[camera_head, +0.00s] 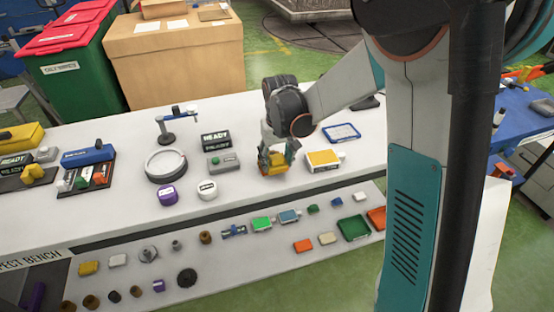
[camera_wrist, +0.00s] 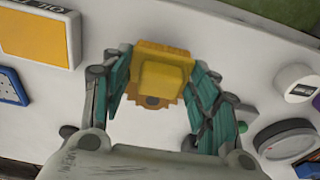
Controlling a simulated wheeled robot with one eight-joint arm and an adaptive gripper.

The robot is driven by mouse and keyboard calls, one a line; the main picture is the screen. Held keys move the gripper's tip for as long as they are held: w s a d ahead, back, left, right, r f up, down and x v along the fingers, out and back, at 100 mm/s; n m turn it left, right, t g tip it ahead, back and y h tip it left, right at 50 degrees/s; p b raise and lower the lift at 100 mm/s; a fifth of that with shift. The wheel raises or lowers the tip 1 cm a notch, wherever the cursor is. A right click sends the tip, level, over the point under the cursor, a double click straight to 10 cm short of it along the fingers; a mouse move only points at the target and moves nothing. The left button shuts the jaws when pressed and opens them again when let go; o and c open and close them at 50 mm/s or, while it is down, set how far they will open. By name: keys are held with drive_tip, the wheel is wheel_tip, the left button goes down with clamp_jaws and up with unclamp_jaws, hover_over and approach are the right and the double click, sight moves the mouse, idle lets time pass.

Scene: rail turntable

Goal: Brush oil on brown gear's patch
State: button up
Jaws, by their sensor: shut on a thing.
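My gripper (camera_head: 273,168) is shut on a yellow block (camera_head: 277,160), low over the white bench. In the wrist view the yellow block (camera_wrist: 165,75) sits between the teal fingers, with a toothed edge and a small brown round part at its lower side; I cannot tell whether these belong to the block or to something behind it. A yellow-topped oil pad (camera_head: 323,159) lies just right of the gripper; it also shows in the wrist view (camera_wrist: 38,32). A brown part (camera_head: 206,237) stands on the lower front shelf; I cannot tell whether it is the brown gear.
A round grey turntable (camera_head: 166,178) is at the bench's left middle, near a purple container (camera_head: 168,194) and a white round one (camera_head: 207,190). A blue-framed tray (camera_head: 342,132) lies behind the pad. Several small parts fill the front shelf.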

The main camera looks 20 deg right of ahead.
sight(278, 159)
drive_tip(key=shift+s, duration=0.5)
drive_tip(key=shift+r, duration=0.15)
idle(0.4)
drive_tip(key=shift+r+p, duration=2.4)
drive_tip(key=shift+r, duration=1)
